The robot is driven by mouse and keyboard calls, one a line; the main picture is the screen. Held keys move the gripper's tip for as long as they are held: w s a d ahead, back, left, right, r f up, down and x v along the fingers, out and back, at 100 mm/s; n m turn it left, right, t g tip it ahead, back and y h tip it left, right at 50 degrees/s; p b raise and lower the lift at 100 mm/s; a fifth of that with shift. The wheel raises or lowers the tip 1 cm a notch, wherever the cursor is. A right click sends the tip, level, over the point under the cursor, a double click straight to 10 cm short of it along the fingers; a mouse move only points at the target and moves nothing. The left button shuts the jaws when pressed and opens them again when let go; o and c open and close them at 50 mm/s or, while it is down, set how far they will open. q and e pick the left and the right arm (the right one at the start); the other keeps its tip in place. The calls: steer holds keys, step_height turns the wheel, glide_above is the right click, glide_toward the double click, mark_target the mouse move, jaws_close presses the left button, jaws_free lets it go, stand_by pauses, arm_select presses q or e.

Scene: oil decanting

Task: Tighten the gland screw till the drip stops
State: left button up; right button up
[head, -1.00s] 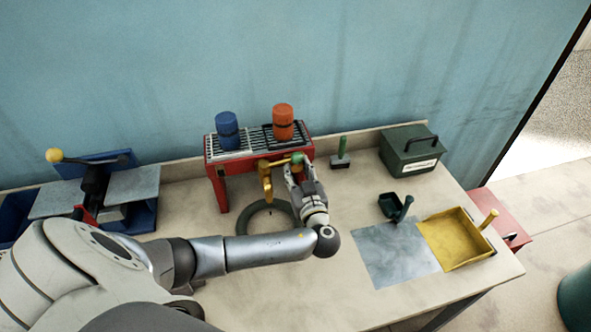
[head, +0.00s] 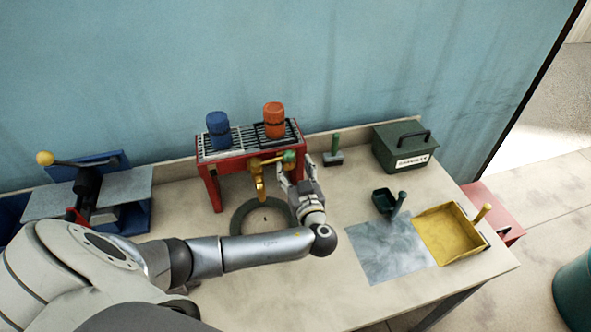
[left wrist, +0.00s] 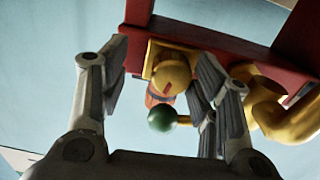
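A brass tap (head: 258,178) hangs at the front of a red stand (head: 212,190), with a green knob (head: 289,156) at its right end. In the left wrist view the green knob (left wrist: 162,118) shows as a ball before a round yellow brass end (left wrist: 172,74) with a red mark. I cannot tell which part is the gland screw. My left gripper (head: 295,172) is open just in front of the knob; in the left wrist view its fingers (left wrist: 163,78) stand apart on either side of the brass end, with no contact visible. A tiny dark speck shows below the spout. My right gripper is not in view.
Blue (head: 218,130) and orange (head: 274,120) containers stand on the stand's grate. A dark ring (head: 240,216) lies below the tap. A green-handled block (head: 334,157), green box (head: 400,145), scoop (head: 386,201) and yellow tray (head: 455,262) are to the right. The front middle bench is clear.

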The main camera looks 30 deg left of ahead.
arm_select(q)
steer(key=shift+s, duration=0.1)
steer(key=v, duration=1.2)
